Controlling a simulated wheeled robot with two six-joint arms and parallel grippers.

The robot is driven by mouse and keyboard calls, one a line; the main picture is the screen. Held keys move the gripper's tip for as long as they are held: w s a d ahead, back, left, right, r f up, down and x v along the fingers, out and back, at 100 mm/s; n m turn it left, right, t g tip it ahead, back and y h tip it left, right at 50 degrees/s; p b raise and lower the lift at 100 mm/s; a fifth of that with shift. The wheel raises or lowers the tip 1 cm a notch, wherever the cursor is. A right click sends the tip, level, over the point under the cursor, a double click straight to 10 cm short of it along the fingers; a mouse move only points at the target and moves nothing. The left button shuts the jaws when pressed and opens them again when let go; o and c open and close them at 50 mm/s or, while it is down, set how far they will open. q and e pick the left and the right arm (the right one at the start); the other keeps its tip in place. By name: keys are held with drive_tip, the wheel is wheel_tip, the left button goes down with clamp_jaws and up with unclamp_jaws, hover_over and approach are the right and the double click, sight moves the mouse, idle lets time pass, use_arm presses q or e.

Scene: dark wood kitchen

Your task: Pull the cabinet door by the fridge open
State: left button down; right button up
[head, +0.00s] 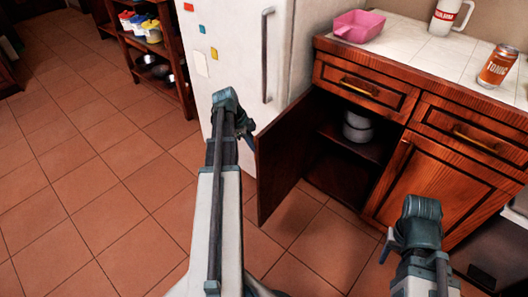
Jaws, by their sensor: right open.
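The dark wood cabinet door (286,155) by the white fridge (235,50) stands swung well open, its free edge toward me. The open cabinet shows a shelf with grey pots (357,127). My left gripper (244,124) is close beside the door's free edge, in front of the fridge; its fingers are mostly hidden, and I cannot tell if it touches the door. My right gripper (388,247) is open, low in front of the closed right cabinet door (420,178), with no object seen in it.
A pink container (358,25), a white mug (449,16) and an orange can (497,66) stand on the tiled counter (410,45). Two closed drawers are below it. A shelf unit (184,63) stands left of the fridge. The tiled floor (90,170) at left is clear.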

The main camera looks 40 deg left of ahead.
use_arm(q)
drive_tip(key=shift+w+a, duration=0.1)
drive_tip(key=shift+a, duration=0.4)
drive_tip(key=c, duration=0.9)
unclamp_jaws()
drive_tip(key=p+v, duration=1.2)
drive_tip(key=v, duration=0.1)
drive_tip(key=shift+a+r+p, duration=0.1)
drive_tip(key=shift+r+p, duration=0.3)
